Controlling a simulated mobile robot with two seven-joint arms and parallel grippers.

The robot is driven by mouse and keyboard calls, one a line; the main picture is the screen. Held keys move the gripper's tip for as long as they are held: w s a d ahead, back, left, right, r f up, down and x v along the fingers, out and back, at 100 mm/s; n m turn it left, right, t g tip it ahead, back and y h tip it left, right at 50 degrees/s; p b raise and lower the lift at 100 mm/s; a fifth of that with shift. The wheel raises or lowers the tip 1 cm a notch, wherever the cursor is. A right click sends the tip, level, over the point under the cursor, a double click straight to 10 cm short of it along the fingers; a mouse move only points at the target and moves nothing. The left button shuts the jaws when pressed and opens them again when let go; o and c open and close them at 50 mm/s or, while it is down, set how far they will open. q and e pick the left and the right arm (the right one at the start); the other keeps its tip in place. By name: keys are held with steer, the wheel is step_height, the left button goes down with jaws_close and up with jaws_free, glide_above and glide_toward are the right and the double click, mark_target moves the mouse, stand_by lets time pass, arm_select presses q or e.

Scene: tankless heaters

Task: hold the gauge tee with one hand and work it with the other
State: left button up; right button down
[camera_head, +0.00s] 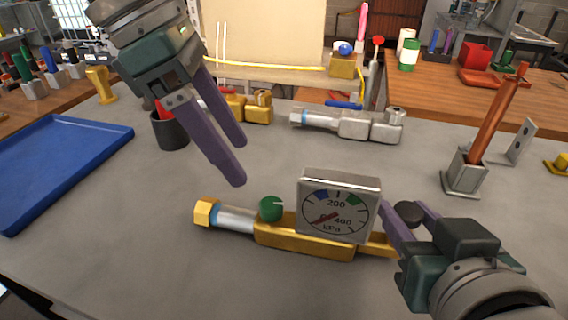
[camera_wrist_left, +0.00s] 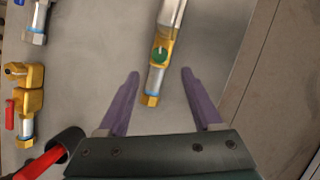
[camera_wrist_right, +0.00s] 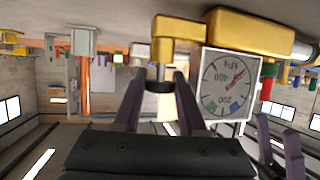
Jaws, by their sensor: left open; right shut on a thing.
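The gauge tee has a yellow brass body (camera_head: 305,243), a square dial gauge (camera_head: 339,207) marked kPa, a green knob (camera_head: 271,208) and a silver left end with a brass hex nut. My right gripper (camera_head: 408,212) is shut on the black knob at its right end. The right wrist view shows this black knob (camera_wrist_right: 158,87) between the fingers. My left gripper (camera_head: 238,164) is open and empty above and left of the green knob. In the left wrist view the nut end (camera_wrist_left: 152,98) lies between the spread fingers, apart from them.
A blue tray (camera_head: 70,165) lies at the left. A dark cup (camera_head: 170,130) and brass fittings (camera_head: 250,107) stand behind my left gripper. A silver fitting (camera_head: 350,124) lies behind the gauge. A copper pipe (camera_head: 497,115) stands in a grey holder (camera_head: 464,173) at the right.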

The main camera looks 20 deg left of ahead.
mark_target(270, 203)
arm_select(q)
steer(key=x, duration=0.8)
steer(key=shift+d+f, duration=0.1)
steer(key=shift+f, duration=0.25)
steer(key=shift+c, duration=0.2)
steer(key=shift+w, duration=0.1)
jaws_close()
